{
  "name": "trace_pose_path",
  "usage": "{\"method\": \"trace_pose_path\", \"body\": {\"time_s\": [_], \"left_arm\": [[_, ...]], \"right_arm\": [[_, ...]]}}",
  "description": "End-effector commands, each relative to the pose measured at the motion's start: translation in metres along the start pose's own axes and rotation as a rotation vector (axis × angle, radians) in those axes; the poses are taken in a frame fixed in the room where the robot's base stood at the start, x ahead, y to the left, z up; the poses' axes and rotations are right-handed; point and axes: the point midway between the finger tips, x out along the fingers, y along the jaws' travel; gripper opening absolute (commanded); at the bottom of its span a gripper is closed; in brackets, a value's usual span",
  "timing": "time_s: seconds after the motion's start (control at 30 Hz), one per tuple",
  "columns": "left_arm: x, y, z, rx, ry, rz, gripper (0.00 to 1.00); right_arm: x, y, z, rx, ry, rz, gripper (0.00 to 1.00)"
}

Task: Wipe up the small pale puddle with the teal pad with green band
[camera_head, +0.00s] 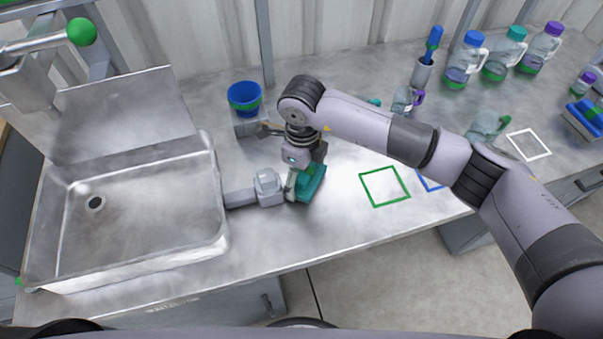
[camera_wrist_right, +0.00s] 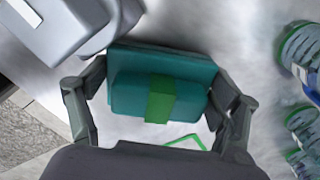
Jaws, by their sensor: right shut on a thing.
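The teal pad with the green band (camera_wrist_right: 160,98) lies between the fingers of my right gripper (camera_wrist_right: 158,112) in the right wrist view. The gripper is shut on it, with one finger at each end. In the head view my right gripper (camera_head: 303,176) points down at the steel counter, and the teal pad (camera_head: 314,184) shows partly behind it, at or close to the surface. I cannot make out the pale puddle among the counter's bright reflections; the arm and pad hide part of the surface. My left gripper is not in view.
A grey block-shaped fitting (camera_head: 268,187) stands just left of the pad, beside the sink (camera_head: 150,262). A blue cup (camera_head: 244,97) is behind. A green square outline (camera_head: 365,190) marks the counter to the right. Several bottles stand at the back right.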

Motion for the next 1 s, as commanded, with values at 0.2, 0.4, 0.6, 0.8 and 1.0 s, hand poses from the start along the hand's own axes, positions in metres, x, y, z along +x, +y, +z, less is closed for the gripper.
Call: {"method": "trace_pose_path", "body": {"time_s": [0.2,0.4,0.6,0.8,1.0], "left_arm": [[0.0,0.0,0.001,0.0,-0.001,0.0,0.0],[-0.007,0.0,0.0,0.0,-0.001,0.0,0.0],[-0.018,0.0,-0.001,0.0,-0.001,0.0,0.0],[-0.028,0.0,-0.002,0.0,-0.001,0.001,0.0],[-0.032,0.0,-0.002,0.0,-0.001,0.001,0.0]], "right_arm": [[-0.001,-0.001,0.0,0.002,0.0,-0.002,0.39],[-0.011,-0.003,-0.001,0.003,0.002,-0.006,0.39],[-0.031,-0.004,-0.002,0.004,0.004,-0.006,0.39],[-0.051,-0.004,-0.002,0.005,0.004,-0.007,0.39],[-0.061,-0.004,-0.003,0.005,0.006,-0.005,0.39]]}}
